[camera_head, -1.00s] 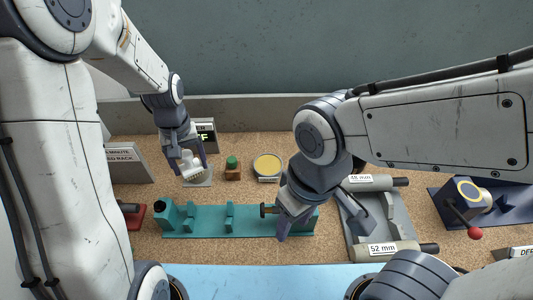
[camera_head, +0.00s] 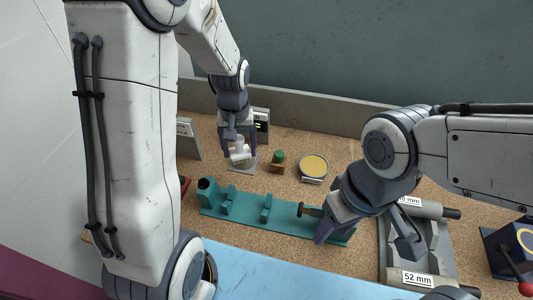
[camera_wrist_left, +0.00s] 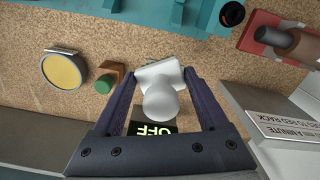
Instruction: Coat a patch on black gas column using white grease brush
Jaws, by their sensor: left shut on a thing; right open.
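My left gripper (camera_head: 239,150) is shut on a white rounded piece, seemingly the white grease brush (camera_wrist_left: 160,101), at a small pale stand (camera_head: 242,165). Whether it is lifted clear of the stand I cannot tell. My right gripper (camera_head: 325,228) is open over the right end of the teal cradle (camera_head: 240,208), beside a short dark rod with a flat end (camera_head: 310,210). A dark cylinder (camera_wrist_left: 272,36) lies in a red rack (camera_wrist_left: 254,32) in the left wrist view. I cannot tell which dark part is the black gas column.
A round yellow-topped tin (camera_head: 314,166) and a green-topped wooden block (camera_head: 278,160) stand right of the left gripper. Grey cylinders, one labelled 52 mm (camera_head: 418,280), lie in a grey tray (camera_head: 432,258). A navy fixture (camera_head: 497,255) is far right. A display reading OFF (camera_wrist_left: 153,129) stands close to the left gripper.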

